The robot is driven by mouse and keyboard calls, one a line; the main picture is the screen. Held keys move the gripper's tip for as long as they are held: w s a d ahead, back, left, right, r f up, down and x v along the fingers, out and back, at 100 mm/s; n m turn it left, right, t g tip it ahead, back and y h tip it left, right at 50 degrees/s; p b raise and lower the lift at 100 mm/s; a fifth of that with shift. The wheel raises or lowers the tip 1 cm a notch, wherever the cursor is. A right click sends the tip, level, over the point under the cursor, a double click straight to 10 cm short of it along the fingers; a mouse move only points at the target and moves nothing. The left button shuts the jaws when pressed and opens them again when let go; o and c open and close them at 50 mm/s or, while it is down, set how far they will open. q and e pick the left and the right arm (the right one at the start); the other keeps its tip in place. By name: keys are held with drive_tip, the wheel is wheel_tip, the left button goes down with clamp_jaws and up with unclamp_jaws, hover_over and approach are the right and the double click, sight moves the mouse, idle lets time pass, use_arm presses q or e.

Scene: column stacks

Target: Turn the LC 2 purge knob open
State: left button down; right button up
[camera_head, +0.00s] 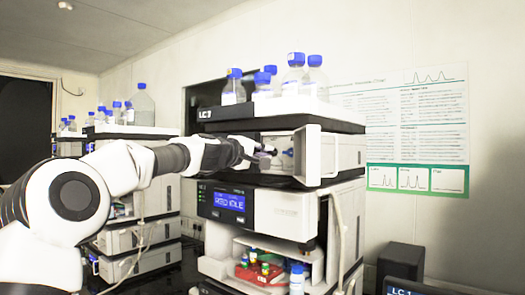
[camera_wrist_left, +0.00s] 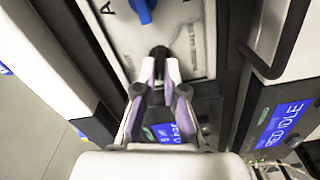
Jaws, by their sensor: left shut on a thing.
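The LC stack (camera_head: 205,113) stands in the middle of the head view; the digit on its label is hard to read. Its pump bay is open and shows a pale panel, which fills the top of the left wrist view (camera_wrist_left: 190,45). A black knob (camera_wrist_left: 158,52) sticks out of this panel. My left gripper (camera_wrist_left: 160,72) is shut on the black knob, a finger on each side. It reaches into the bay from the left in the head view (camera_head: 266,152). A blue knob (camera_wrist_left: 143,10) is on the panel beyond it. My right gripper is not in view.
An open white door (camera_head: 316,155) stands at the bay's right side. Bottles with blue caps (camera_head: 295,75) stand on top. A lit display module (camera_head: 230,202) is below the bay. Another stack (camera_head: 130,200) stands behind to the left.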

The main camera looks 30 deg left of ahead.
use_arm(q)
drive_tip(key=shift+n, duration=1.6)
drive_tip(key=shift+p, duration=0.3)
